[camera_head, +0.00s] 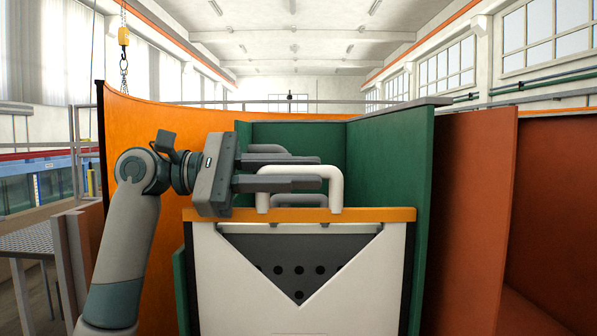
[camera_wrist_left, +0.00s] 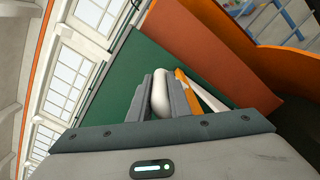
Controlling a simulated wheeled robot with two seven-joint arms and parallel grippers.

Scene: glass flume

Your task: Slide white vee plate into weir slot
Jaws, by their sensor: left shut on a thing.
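The white vee plate (camera_head: 230,285) stands upright in the middle of the head view, with an orange strip (camera_head: 365,215) along its top and a V-shaped notch. A white arched handle (camera_head: 336,190) rises from the strip. My left gripper (camera_head: 317,173) reaches in from the left and is shut on this handle; the wrist view shows the handle (camera_wrist_left: 160,93) between the two fingers. The plate stands across the green-walled channel (camera_head: 390,160). The weir slot is not clearly visible, so I cannot tell whether the plate's edges are in it. My right gripper is not in view.
A dark grey panel with several holes (camera_head: 290,255) shows through the notch. Dark grey handle-like bars show near my fingers. Tall orange walls (camera_head: 465,200) stand on both sides. A yellow hoist hook (camera_head: 123,36) hangs at upper left.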

